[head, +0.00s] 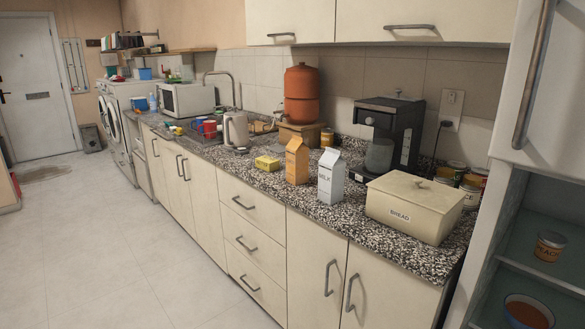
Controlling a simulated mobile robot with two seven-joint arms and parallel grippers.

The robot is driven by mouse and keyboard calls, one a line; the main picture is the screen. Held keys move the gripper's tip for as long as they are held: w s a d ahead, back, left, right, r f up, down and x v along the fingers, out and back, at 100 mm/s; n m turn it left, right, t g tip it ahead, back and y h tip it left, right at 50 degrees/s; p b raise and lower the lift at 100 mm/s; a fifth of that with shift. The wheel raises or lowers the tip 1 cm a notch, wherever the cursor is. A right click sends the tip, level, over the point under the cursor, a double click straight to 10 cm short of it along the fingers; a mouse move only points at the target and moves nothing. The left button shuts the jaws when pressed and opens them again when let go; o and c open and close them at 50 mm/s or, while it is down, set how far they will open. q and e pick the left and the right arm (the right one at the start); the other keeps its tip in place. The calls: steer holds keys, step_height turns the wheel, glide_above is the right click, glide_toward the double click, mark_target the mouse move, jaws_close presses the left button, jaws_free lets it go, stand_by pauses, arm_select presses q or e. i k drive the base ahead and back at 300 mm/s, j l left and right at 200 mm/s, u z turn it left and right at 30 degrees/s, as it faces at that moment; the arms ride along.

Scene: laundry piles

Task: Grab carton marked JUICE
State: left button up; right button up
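An orange carton (297,161) with a gabled top stands upright on the speckled counter (353,211). Any lettering on it is too small to read. A white carton marked MILK (331,177) stands upright just to its right and slightly nearer. Neither of my grippers shows in the head view.
A cream BREAD box (414,207) sits right of the cartons, with a black coffee maker (388,136) behind. An orange dispenser (302,94) stands behind. The tiled floor (120,250) in front is clear.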

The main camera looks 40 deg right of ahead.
mark_target(297, 152)
steer(key=i+j, duration=0.25)
steer(key=i, duration=0.2)
steer(key=i+j+z, duration=0.15)
steer(key=i, duration=0.3)
steer(key=i+j+z, duration=0.1)
steer(key=z, duration=1.75)
